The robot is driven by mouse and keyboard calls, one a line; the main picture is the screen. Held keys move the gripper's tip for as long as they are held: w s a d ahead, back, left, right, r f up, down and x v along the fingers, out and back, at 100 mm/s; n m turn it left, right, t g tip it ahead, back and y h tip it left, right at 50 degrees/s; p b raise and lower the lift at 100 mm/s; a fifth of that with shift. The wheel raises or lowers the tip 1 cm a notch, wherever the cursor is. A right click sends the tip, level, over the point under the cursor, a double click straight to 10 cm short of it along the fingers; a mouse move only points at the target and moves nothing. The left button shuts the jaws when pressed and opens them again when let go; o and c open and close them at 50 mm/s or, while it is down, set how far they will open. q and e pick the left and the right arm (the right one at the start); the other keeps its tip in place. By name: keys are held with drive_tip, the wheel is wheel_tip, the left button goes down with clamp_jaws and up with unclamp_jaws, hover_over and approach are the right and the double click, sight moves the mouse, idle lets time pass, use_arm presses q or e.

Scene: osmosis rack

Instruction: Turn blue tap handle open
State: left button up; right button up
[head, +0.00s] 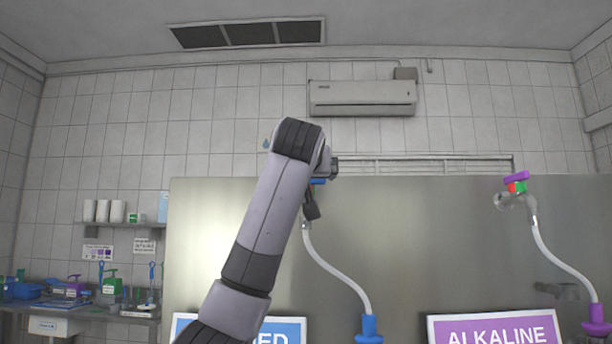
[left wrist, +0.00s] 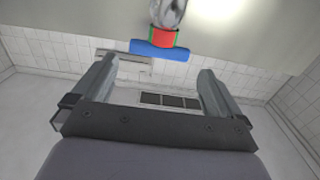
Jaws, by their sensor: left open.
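The blue tap handle (head: 318,181) shows as a small piece beside my left wrist in the head view, mostly hidden by my arm. In the left wrist view the blue handle (left wrist: 160,50) is a bar lying crosswise, with a red and green collar (left wrist: 163,38) and a metal tap body (left wrist: 168,12) behind it. My left gripper (left wrist: 157,67) is open and empty. Its fingers are on either side of the bar in the picture, with the bar just beyond the tips. No contact shows. In the head view, my arm hides most of this gripper. My right gripper is out of view.
A steel panel (head: 430,230) holds the taps. A purple-handled tap (head: 516,177) is at right. White hoses (head: 338,270) run down to a blue fitting (head: 369,328) and a purple one (head: 596,320). An ALKALINE sign (head: 495,329) and cluttered counter (head: 80,305) are below.

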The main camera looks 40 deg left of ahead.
use_arm(q)
drive_tip(key=p+x, duration=0.1)
drive_tip(key=x, duration=0.3)
drive_tip(key=shift+r+p, duration=0.1)
drive_tip(key=shift+p, duration=0.2)
drive_tip(key=shift+w+a, duration=0.35)
drive_tip(key=shift+w, duration=0.1)
drive_tip(key=c, duration=0.7)
